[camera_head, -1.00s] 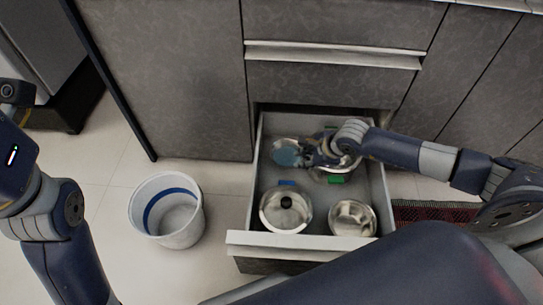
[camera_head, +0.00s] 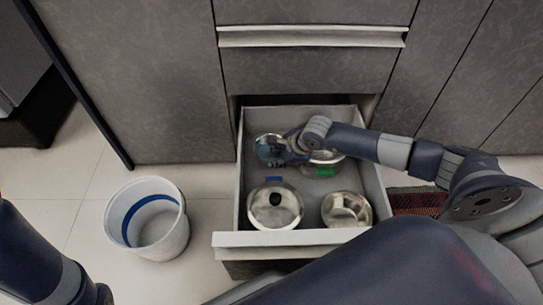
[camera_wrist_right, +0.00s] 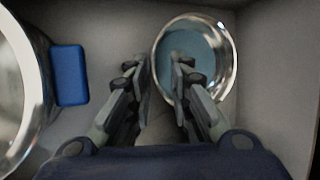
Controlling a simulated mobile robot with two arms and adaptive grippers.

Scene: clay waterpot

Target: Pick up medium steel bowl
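Several steel vessels sit in the open drawer. A steel bowl with a bluish inside (camera_head: 268,141) is in the back left, partly hidden by my right gripper; it also shows in the right wrist view (camera_wrist_right: 228,62). My right gripper (camera_wrist_right: 162,70) is open at this bowl's rim, one finger outside the rim and the other over the bowl's inside. A second steel bowl (camera_head: 346,209) is at the front right. Another steel vessel (camera_head: 326,158) at the back is mostly covered by my right arm. Which one is medium is not certain. My left gripper is out of view.
A round steel vessel with a dark spot in its middle (camera_head: 275,206) is at the drawer's front left. A blue block (camera_head: 273,180) and a green block (camera_head: 325,172) lie in the drawer (camera_head: 290,239). A white bucket (camera_head: 147,221) stands on the floor to the left.

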